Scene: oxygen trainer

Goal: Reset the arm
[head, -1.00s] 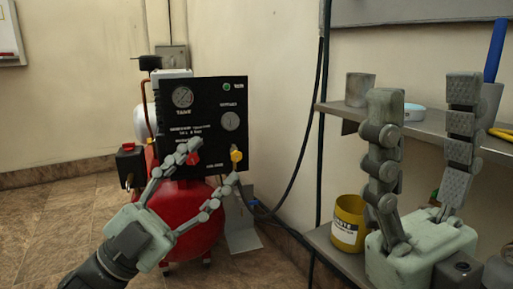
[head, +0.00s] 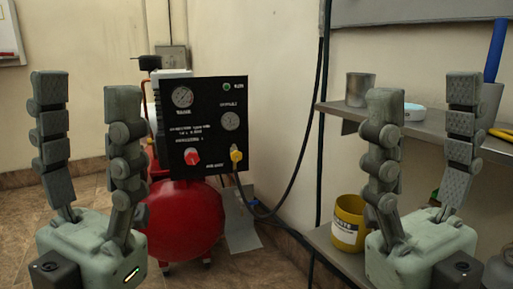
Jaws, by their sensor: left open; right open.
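My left gripper (head: 80,100) is upright at the left of the head view, its two fingers spread apart and empty. My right gripper (head: 425,100) is upright at the right, also spread and empty, in front of the shelves. Between them stands the black control panel (head: 208,150) with two gauges, a red knob (head: 191,156), a yellow fitting (head: 236,155) and a green light (head: 227,87). The red tank (head: 185,220) sits below and behind the panel. My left gripper hides part of the tank's left side. Neither gripper touches the panel.
At the right, a metal shelf (head: 335,108) holds a grey cup (head: 360,88), a white-and-teal round item (head: 413,112) and a blue-handled tool (head: 495,50). A yellow container (head: 348,222) stands on the lower shelf. A black hose (head: 300,170) runs down the wall. The space before the panel is clear.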

